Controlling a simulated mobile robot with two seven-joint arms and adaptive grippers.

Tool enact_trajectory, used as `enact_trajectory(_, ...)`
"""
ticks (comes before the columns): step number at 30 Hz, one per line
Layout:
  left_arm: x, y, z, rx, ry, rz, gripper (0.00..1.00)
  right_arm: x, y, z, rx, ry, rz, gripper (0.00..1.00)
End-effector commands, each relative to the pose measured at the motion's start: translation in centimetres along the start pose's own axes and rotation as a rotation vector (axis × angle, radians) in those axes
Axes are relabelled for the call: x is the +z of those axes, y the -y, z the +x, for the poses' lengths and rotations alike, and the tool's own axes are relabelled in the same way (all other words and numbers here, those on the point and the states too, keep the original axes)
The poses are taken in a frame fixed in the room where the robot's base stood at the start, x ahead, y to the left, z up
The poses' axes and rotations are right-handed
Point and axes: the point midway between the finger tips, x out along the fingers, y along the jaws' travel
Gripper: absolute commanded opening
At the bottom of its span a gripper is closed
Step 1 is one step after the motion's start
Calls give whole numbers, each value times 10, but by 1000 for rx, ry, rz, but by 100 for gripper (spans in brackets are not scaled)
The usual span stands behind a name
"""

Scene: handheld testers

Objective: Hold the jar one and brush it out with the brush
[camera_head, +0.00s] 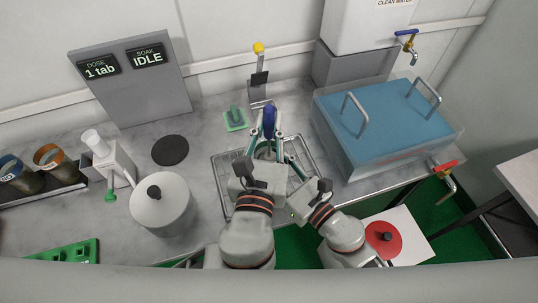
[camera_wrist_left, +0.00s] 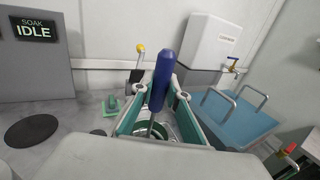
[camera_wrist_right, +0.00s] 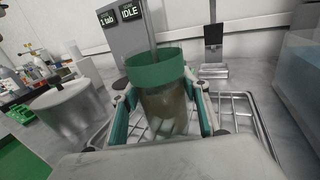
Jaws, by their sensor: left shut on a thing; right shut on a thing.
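The brush has a blue handle (camera_head: 269,121) standing nearly upright; the handle also shows in the left wrist view (camera_wrist_left: 164,75). My left gripper (camera_head: 265,137) is shut on the brush. Its thin shaft (camera_wrist_right: 150,35) runs down into the jar's mouth in the right wrist view. The jar (camera_wrist_right: 165,110) is see-through with a green rim and brownish walls. My right gripper (camera_wrist_right: 163,98) is shut around the jar, which it holds roughly upright over the wire rack. The brush's head is hidden inside the jar. In the head view my grippers mostly cover the jar.
The wire rack (camera_head: 222,187) lies under my grippers. A blue-topped tank (camera_head: 385,115) with handles stands right, a lidded white pot (camera_head: 160,210) left. A green pad (camera_head: 235,120) and a yellow-topped stand (camera_head: 259,70) are behind. A dark disc (camera_head: 170,150) lies on open counter.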

Motion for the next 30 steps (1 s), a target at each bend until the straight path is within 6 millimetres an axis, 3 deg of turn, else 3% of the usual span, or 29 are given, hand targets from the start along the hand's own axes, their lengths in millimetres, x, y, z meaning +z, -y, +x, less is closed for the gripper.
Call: enact_trajectory(30, 0, 1, -10, 0, 0, 0, 0, 0, 0, 0, 0, 0, 0, 25)
